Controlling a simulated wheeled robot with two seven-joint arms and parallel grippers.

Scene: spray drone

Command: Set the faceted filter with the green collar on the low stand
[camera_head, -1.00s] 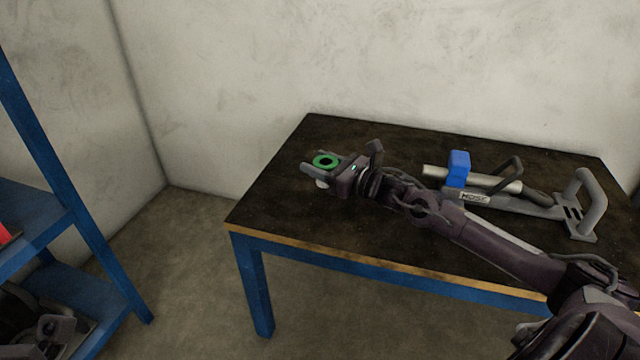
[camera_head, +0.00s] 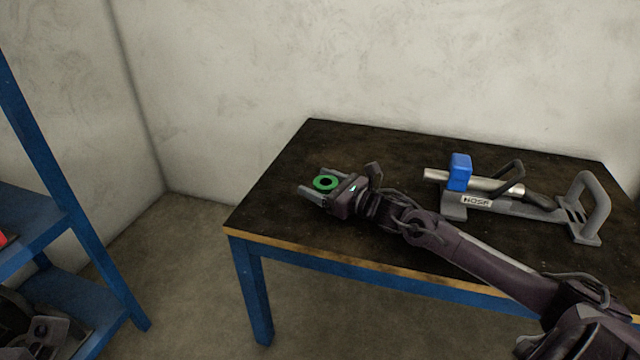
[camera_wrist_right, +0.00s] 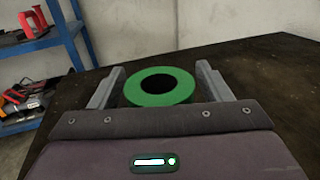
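The filter's green collar (camera_head: 325,183) shows as a ring near the left end of the table. My right gripper (camera_head: 312,180) is low over the table, with one finger on each side of the collar. In the right wrist view the collar (camera_wrist_right: 160,87) faces up between the two fingers, with a narrow gap on each side, so the gripper looks open around it. The faceted body below the collar is hidden. I cannot make out the low stand; whatever is under the filter is hidden. My left gripper is not in view.
On the dark table (camera_head: 290,215), a grey holder marked NOSE (camera_head: 478,201) carries a metal tube (camera_head: 502,187) with a blue block (camera_head: 460,172), to the right beyond my arm. A blue shelf (camera_head: 85,250) stands at the left. The table's back left is clear.

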